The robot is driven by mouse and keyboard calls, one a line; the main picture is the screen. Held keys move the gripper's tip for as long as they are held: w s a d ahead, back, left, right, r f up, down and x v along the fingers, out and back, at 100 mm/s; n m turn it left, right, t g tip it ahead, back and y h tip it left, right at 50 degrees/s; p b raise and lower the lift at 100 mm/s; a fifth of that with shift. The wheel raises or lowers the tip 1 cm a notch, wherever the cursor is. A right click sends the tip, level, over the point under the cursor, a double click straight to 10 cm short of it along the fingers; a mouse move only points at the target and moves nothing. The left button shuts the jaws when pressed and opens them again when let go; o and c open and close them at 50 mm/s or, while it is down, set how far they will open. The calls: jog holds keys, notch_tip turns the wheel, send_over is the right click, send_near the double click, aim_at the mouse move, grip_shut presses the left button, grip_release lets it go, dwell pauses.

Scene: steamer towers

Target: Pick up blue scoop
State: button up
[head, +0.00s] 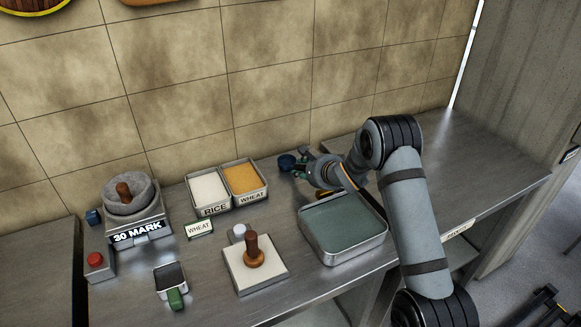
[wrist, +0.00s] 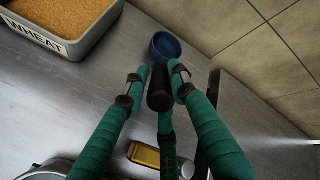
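The blue scoop (head: 287,162) is at the back of the counter, near the tiled wall, right of the wheat container. In the wrist view its round blue cup (wrist: 165,47) lies beyond the fingertips, and its dark handle (wrist: 160,92) points back toward my gripper (wrist: 160,76). Two green fingers flank the handle, one on each side and very close to it. A third finger lies in line with the handle. I cannot tell whether the fingers press on it. My gripper (head: 300,170) is small and partly hidden by my arm in the head view.
The wheat container (head: 243,180) and rice container (head: 208,190) stand left of the scoop. A green-surfaced metal tray (head: 344,257) is in front of my arm. A yellow object (wrist: 145,155) lies close to my fingers. The right counter is clear.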

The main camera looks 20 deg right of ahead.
grip_shut()
jog(key=shift+w+r, duration=0.1)
jog(key=shift+r, duration=0.05)
dwell(0.4)
jog(key=shift+r, duration=0.45)
jog(key=r, duration=0.2)
jog(key=d+r, duration=0.1)
jog(key=r, duration=0.1)
jog(key=shift+s, duration=0.35)
jog(key=s+d+r+p, duration=0.2)
jog(key=s+d+r, duration=0.4)
jog(key=d, duration=0.2)
jog(key=shift+s, duration=0.3)
jog(key=shift+d, duration=0.1)
